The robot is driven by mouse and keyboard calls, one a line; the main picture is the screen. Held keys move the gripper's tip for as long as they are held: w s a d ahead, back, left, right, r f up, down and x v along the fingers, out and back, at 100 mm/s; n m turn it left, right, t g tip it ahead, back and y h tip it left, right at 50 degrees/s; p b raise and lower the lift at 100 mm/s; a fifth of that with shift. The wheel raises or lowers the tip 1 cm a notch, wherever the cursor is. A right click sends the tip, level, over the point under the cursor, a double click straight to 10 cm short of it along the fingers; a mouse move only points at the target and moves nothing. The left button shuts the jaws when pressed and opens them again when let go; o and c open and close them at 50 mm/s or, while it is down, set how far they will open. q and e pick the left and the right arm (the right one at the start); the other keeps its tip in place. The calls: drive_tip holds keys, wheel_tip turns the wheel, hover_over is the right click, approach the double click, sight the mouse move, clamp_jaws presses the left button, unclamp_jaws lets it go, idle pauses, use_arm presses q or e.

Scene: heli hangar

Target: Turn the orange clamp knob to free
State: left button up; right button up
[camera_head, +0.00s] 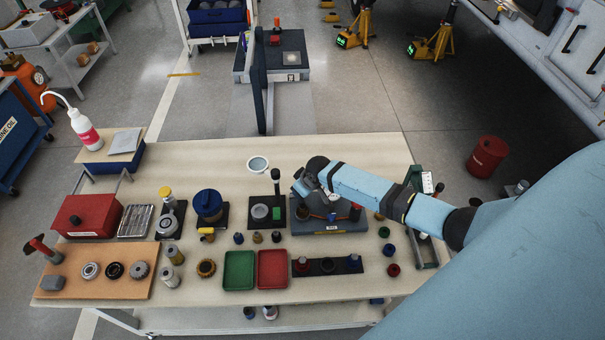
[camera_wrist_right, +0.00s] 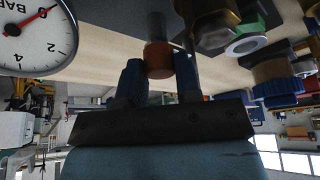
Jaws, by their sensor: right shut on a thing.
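The orange clamp knob (camera_wrist_right: 158,58) is a short orange cylinder on a metal stem, seen between my right gripper's fingers in the right wrist view. My right gripper (camera_wrist_right: 158,75) is shut on this knob, one dark finger on each side. In the head view the right gripper (camera_head: 303,188) is over the left part of a dark blue-grey fixture base (camera_head: 330,231) on the bench. The gripper and forearm cover much of that fixture, and I cannot make out the knob there. My left gripper is in no view.
A pressure gauge (camera_wrist_right: 35,32) is close by in the wrist view. On the wooden bench (camera_head: 215,283) stand a black stand (camera_head: 276,180) left of the gripper, green (camera_head: 239,270) and red (camera_head: 272,269) trays in front, and a green frame (camera_head: 425,220) at right.

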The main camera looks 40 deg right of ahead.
idle(0.4)
drive_tip(key=o, duration=0.9)
drive_tip(key=v, duration=1.4)
drive_tip(key=shift+s+f+b, duration=0.1)
drive_tip(key=shift+b, duration=0.25)
drive_tip(key=shift+a+f, duration=0.1)
drive_tip(key=s+a+f+t+y, duration=0.2)
drive_tip(key=s+a+f, duration=0.4)
drive_tip(key=s+a, duration=0.3)
drive_tip(key=s+a+t, duration=0.1)
drive_tip(key=s+a, duration=0.2)
drive_tip(key=s, duration=0.1)
drive_tip(key=s+a+t, duration=0.2)
drive_tip(key=s, duration=0.2)
drive_tip(key=s+a+t, duration=0.1)
drive_tip(key=s+a, duration=0.2)
drive_tip(key=s, duration=0.1)
drive_tip(key=shift+s+a+r+t, duration=0.2)
drive_tip(key=shift+s+a+t, duration=0.15)
drive_tip(key=shift+s+t, duration=0.05)
